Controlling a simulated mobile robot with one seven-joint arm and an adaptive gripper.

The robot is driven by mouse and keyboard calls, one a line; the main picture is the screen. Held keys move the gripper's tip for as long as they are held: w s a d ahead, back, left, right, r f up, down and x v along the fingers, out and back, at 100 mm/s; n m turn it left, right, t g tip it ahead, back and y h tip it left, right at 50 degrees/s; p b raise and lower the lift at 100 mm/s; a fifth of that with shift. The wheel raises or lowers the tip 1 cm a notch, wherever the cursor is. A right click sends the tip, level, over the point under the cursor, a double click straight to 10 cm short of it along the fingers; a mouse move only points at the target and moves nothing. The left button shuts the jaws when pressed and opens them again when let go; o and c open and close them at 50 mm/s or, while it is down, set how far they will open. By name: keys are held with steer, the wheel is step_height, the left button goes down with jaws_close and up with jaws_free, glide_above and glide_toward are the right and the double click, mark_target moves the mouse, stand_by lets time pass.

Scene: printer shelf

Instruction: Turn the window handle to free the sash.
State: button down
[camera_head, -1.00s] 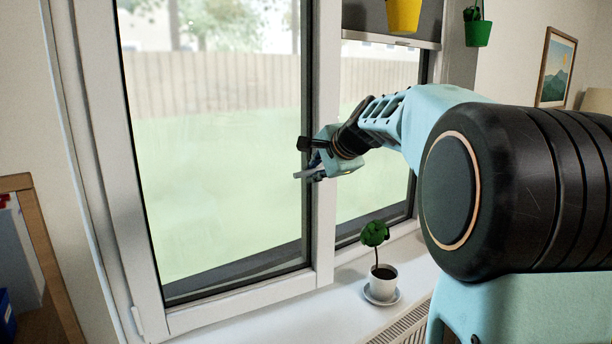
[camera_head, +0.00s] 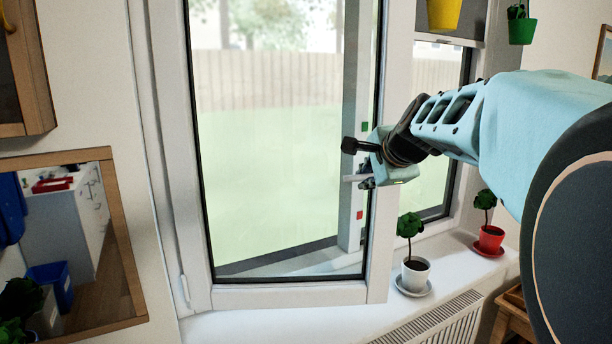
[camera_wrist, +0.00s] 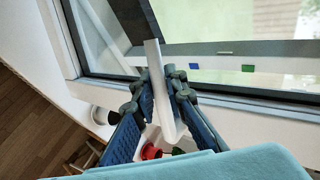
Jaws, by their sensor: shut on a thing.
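The window sash (camera_head: 290,296) stands ajar, hinged at its left, with its right edge swung inward from the fixed frame. The white handle (camera_wrist: 153,62) runs between the fingers in the wrist view. Part of the handle is hidden by the gripper. Through the glass, the fixed post (camera_head: 354,120) shows green and red marks.
Below on the sill (camera_head: 450,272) are a white potted plant (camera_head: 415,275) and a red one (camera_head: 490,238). A yellow pot (camera_head: 443,14) and a green pot (camera_head: 521,30) hang at upper right. A radiator grille (camera_head: 440,322) is below; a wood-framed mirror (camera_head: 128,250) is at left.

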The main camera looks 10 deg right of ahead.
steer(key=shift+w, duration=0.1)
steer(key=c, duration=2.2)
jaws_free()
steer(key=shift+r, duration=0.1)
steer(key=shift+c, duration=0.2)
